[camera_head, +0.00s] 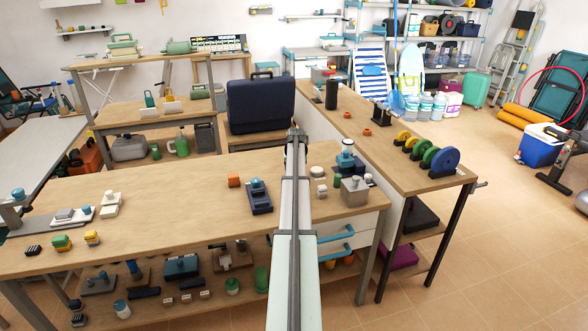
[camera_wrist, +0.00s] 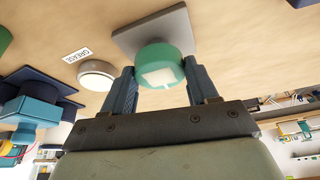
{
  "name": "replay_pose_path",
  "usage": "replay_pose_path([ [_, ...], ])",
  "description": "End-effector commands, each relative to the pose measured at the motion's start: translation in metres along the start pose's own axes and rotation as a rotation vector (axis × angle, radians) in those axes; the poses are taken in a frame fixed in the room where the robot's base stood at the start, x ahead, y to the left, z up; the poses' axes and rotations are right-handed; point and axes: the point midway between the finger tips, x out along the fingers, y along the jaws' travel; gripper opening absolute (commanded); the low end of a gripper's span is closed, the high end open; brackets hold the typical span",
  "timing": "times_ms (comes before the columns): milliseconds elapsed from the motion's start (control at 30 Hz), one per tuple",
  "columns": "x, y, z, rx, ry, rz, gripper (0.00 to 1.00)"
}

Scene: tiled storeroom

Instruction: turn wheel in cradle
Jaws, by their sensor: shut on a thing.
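In the wrist view a round green piece (camera_wrist: 163,62) with a pale square patch is between the two blue-grey fingers of my gripper (camera_wrist: 160,70). It sits in front of a flat grey plate (camera_wrist: 128,40) on the wooden top. I take the green piece for the wheel and the plate for part of its cradle, but cannot be sure. The fingers are shut on its sides. How far it is turned cannot be told. In the head view my arm covers this spot, and I cannot make out the fingers or the green piece there.
In the wrist view a white disc (camera_wrist: 97,74) and a "GREASE" label (camera_wrist: 77,55) lie left of the fingers, with a blue device (camera_wrist: 35,107) farther left. In the head view a navy device (camera_head: 260,198) and grey block (camera_head: 355,192) flank my arm.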

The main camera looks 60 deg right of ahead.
Motion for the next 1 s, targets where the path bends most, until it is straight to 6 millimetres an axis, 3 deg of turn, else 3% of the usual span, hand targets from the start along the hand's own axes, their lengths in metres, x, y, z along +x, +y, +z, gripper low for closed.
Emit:
replay_pose_path([
  [1000, 0.0017, 0.0060, -0.0047, -0.893, -0.002, -0.372, 0.28],
])
